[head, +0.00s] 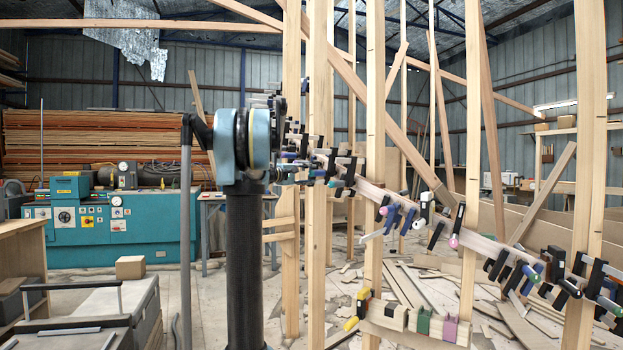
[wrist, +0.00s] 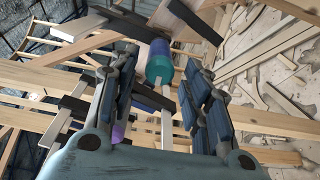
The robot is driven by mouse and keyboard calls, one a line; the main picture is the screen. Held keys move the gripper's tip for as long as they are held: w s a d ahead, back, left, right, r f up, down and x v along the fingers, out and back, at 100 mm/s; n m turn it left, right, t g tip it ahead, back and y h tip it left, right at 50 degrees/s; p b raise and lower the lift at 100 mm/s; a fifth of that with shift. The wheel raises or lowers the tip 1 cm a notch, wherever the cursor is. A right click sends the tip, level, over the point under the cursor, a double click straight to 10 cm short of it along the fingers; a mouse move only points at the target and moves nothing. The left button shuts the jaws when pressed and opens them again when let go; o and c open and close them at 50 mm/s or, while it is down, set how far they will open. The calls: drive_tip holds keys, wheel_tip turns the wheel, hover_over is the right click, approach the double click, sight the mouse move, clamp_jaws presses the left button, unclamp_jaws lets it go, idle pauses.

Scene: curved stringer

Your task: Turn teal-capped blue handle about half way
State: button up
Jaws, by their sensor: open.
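The teal-capped blue handle (wrist: 160,62) shows in the wrist view, just beyond and between the fingertips of my gripper (wrist: 160,82). Its teal cap faces me and its blue part lies behind. My gripper is open, with one dark-padded finger on each side, and holds nothing. I cannot tell whether either finger touches the handle. In the head view my arm reaches to the clamps on the curved stringer (head: 370,190), and my gripper there is small and partly hidden among them.
Dark clamp bars (wrist: 195,20) lie close around the handle. A purple handle (wrist: 118,132) is by the left finger. Upright timber posts (head: 374,120) stand close to my arm. Clamps with coloured handles line the stringer to the right. Wood scraps cover the floor.

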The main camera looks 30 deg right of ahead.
drive_tip(key=s+a, duration=0.1)
drive_tip(key=a, duration=0.6)
drive_tip(key=shift+s+a, duration=0.15)
drive_tip(key=shift+a, duration=0.2)
drive_tip(key=shift+a, duration=0.1)
drive_tip(key=shift+s+a, duration=0.25)
drive_tip(key=shift+a, duration=0.85)
drive_tip(key=shift+f, duration=0.1)
